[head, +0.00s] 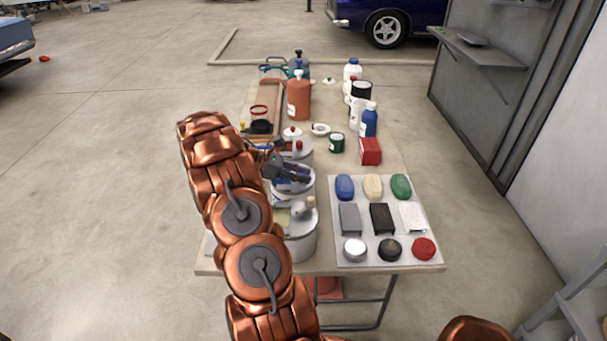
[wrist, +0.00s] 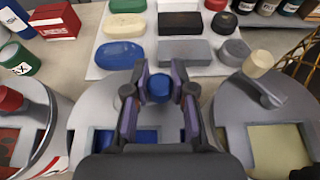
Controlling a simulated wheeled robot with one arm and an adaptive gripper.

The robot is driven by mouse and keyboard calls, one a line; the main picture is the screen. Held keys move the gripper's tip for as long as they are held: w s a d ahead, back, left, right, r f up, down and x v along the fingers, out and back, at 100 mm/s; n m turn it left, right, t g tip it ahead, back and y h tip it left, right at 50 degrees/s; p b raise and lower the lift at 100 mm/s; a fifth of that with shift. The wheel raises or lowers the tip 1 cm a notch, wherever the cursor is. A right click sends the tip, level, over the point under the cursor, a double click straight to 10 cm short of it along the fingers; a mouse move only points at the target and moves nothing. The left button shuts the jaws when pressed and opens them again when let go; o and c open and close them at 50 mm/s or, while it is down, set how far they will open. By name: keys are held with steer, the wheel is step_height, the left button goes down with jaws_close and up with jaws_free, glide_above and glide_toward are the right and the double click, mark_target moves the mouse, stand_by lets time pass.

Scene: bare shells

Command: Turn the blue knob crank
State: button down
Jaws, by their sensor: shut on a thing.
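The blue knob (wrist: 159,88) of the crank sits between the two fingers of my gripper (wrist: 159,92) in the wrist view, and my gripper is shut on it. The knob belongs to a grey round drum (wrist: 88,123) with a window showing blue inside. My gripper hides most of the crank arm. In the head view my gripper (head: 287,172) is over the middle drum (head: 293,199) of a row on the table, and the blue knob cannot be made out there.
A drum with a red knob (wrist: 10,98) stands on one side and one with a beige knob (wrist: 258,64) on the other, both close. A white board (head: 336,216) with several coloured blocks lies to the right. Bottles and a red box (head: 370,151) stand further back.

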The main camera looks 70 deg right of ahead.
steer(key=shift+w+a+m+y, duration=0.1)
steer(key=shift+m+y, duration=0.2)
stand_by(0.4)
steer(key=c, duration=0.9)
jaws_free()
steer(key=shift+c, duration=0.2)
steer(key=shift+w, duration=0.1)
steer(key=v, duration=1.1)
steer(key=shift+w+a, duration=0.15)
steer(key=shift+w, duration=0.25)
